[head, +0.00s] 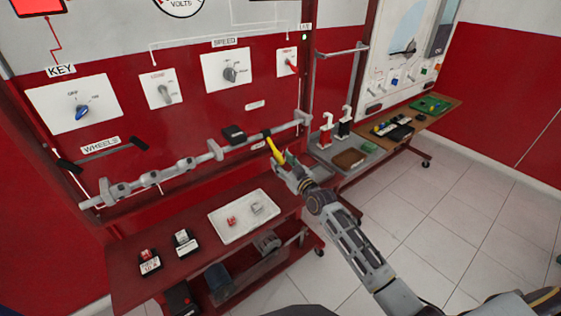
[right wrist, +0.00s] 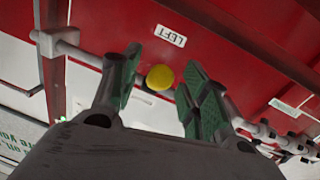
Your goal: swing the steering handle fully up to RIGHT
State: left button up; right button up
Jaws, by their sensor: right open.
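The steering handle (head: 275,149) is a yellow lever on the grey bar across the red panel. In the head view it slopes down and toward me from the bar. My right gripper (head: 286,164) is at its lower end. In the right wrist view the handle's round yellow end (right wrist: 160,77) shows between the two green-padded fingers of the open right gripper (right wrist: 164,66), with visible gaps on both sides. A LEFT label (right wrist: 171,36) is on the red panel close by. In the head view a small white label (head: 256,105) above the bar is too small to read. My left gripper is not in view.
Below is a red shelf with a white tray (head: 238,207). At the right is a bench with a brown pad (head: 349,158). The tiled floor is clear.

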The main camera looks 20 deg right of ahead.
jog(key=shift+w+a, duration=0.1)
jog(key=shift+w, duration=0.4)
jog(key=shift+w+a, duration=0.1)
jog(key=shift+w, duration=0.2)
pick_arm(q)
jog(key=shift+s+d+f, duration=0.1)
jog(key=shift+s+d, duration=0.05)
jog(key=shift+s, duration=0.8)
pick_arm(e)
jog(key=c, duration=1)
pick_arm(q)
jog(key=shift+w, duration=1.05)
